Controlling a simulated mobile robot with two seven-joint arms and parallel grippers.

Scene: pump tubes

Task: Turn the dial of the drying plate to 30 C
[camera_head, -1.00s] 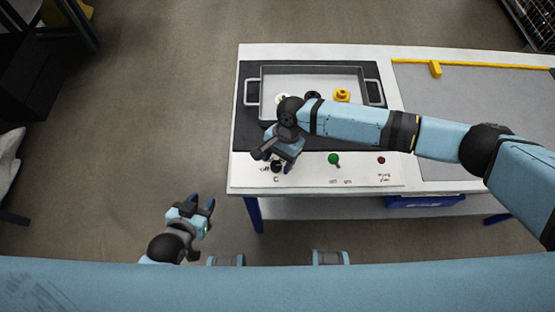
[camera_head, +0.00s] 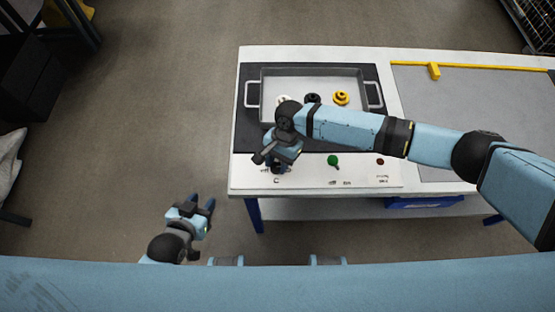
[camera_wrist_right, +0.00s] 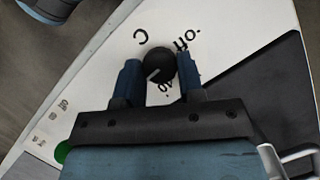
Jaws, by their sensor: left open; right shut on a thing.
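The dial (camera_wrist_right: 158,64) is a round black knob with a short white mark, on the white front panel of the drying plate (camera_head: 300,170). In the right wrist view the mark points to the lower left; "off", "C" and a partly hidden number are printed around the knob. My right gripper (camera_wrist_right: 160,80) is shut on the dial, one blue finger on each side. In the head view the right gripper (camera_head: 277,164) covers most of the dial. My left gripper (camera_head: 203,208) is open and empty, off the table's front left.
A grey tray (camera_head: 350,74) with handles stands on the dark plate behind the panel, holding white, black and yellow parts (camera_head: 341,98). A green knob (camera_head: 333,160) and a small red-brown button (camera_head: 381,162) sit right of the dial. My right arm crosses above the tray's front.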

